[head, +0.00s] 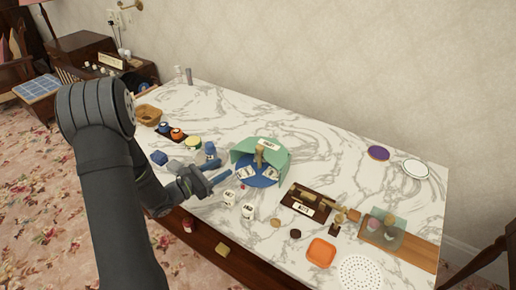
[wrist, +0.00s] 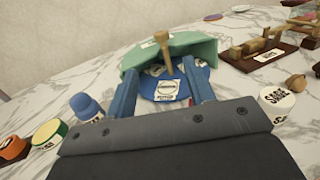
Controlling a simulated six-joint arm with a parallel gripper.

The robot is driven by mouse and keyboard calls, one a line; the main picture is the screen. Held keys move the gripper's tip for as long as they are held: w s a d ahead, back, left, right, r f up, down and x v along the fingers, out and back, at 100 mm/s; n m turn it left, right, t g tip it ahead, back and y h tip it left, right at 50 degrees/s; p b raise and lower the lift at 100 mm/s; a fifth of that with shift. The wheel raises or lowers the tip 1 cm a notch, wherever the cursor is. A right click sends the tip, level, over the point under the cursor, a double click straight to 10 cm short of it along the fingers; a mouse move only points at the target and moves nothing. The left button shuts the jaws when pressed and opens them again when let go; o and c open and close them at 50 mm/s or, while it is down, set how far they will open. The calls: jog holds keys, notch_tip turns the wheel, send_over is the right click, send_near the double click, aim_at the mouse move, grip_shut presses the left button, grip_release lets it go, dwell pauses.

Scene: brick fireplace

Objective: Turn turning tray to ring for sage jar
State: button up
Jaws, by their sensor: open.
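The turning tray is a blue disc (head: 258,182) (wrist: 180,74) with white label plates, partly under a green hood (head: 268,146) (wrist: 180,46). A wooden peg (head: 259,158) (wrist: 164,48) stands upright by the hood. My gripper (head: 222,170) (wrist: 160,68) is open, its two blue fingers reaching toward the tray from the left in the head view. In the wrist view the peg and part of the disc show between the fingers, with nothing held. The white sage jar (wrist: 277,102) stands right of the fingers. Label text on the plates is too small to read.
Two white jars (head: 239,204) stand in front of the tray. A blue jar (wrist: 86,106) and a yellow-green-lidded jar (wrist: 50,132) stand left of my gripper. A dark wooden stand (head: 304,202) is right. The back of the marble table is mostly clear.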

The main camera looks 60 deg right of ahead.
aim_at(260, 147)
jog(key=shift+n+t, duration=0.3)
jog(key=shift+t, duration=0.2)
jog(key=x, duration=1.1)
jog(key=s+x, duration=0.1)
jog(key=x, duration=0.4)
jog(key=shift+d+f, duration=0.1)
jog(key=shift+d, duration=0.15)
grip_shut()
